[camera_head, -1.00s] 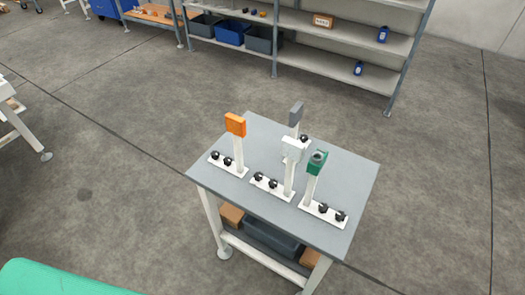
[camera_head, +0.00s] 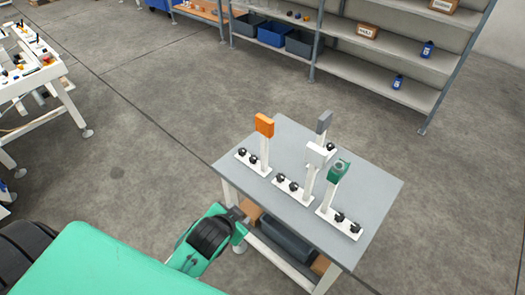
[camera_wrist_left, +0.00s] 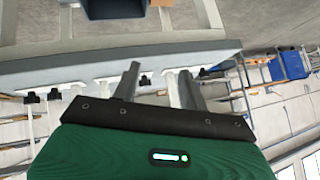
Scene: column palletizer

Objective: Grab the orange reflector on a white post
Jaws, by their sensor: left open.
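The orange reflector (camera_head: 264,125) sits on top of an upright white post (camera_head: 264,152), whose flat white base (camera_head: 252,163) has black knobs. It stands at the left end of a small grey table (camera_head: 362,190). My left gripper (camera_head: 238,213) is low beside the table's near left edge, apart from the post. In the left wrist view its two fingers (camera_wrist_left: 158,83) are spread with nothing clearly between them. I cannot make out the orange reflector there. My right gripper is not in view.
White (camera_head: 316,155), green (camera_head: 339,171) and grey (camera_head: 324,122) heads on similar posts stand close by on the table. A dark bin (camera_head: 284,240) and boxes are on its lower shelf. A shelf unit (camera_head: 385,88) stands behind, with open floor between.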

